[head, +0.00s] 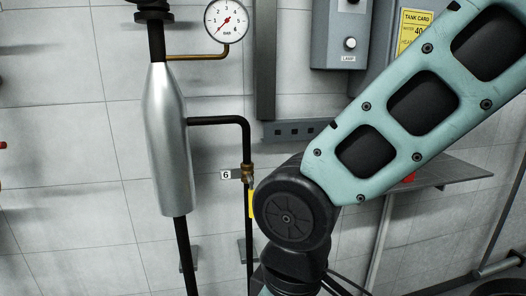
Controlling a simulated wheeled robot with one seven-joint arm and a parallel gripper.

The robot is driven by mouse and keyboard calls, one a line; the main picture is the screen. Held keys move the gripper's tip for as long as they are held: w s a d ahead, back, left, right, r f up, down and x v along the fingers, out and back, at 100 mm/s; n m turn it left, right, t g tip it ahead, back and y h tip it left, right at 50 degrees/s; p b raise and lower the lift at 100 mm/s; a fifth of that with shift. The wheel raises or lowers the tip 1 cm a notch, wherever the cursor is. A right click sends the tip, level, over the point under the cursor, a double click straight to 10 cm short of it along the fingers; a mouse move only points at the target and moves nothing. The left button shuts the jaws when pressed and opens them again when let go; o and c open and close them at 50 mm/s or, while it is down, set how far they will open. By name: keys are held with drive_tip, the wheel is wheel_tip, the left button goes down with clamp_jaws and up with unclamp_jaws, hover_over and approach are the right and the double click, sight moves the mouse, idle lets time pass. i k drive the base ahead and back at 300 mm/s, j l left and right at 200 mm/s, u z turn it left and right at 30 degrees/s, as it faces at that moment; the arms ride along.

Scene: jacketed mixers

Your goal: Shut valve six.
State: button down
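A tag with the number 6 (227,174) sits just left of a small brass valve (247,172) on a thin black vertical pipe (249,262). A yellow piece (251,204), seemingly the valve's handle, shows just below the brass body and runs along the pipe. My arm's round black joint covers its right side, so I cannot see its full shape. My arm comes in from the upper right, and its lower links leave the picture at the bottom. My gripper is not in view.
A silver jacketed vessel (167,140) stands left of the valve, with a pressure gauge (227,20) above. A grey lamp box (345,35) and a yellow tank card (412,30) are at the upper right. A grey shelf (450,173) juts out behind my arm.

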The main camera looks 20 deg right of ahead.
sight(251, 190)
drive_tip(key=z, duration=0.1)
drive_tip(key=i+l+u, duration=0.2)
drive_tip(key=u, duration=0.2)
drive_tip(key=i+l+u, duration=0.1)
drive_tip(key=l+u, duration=0.15)
drive_tip(key=u, duration=0.15)
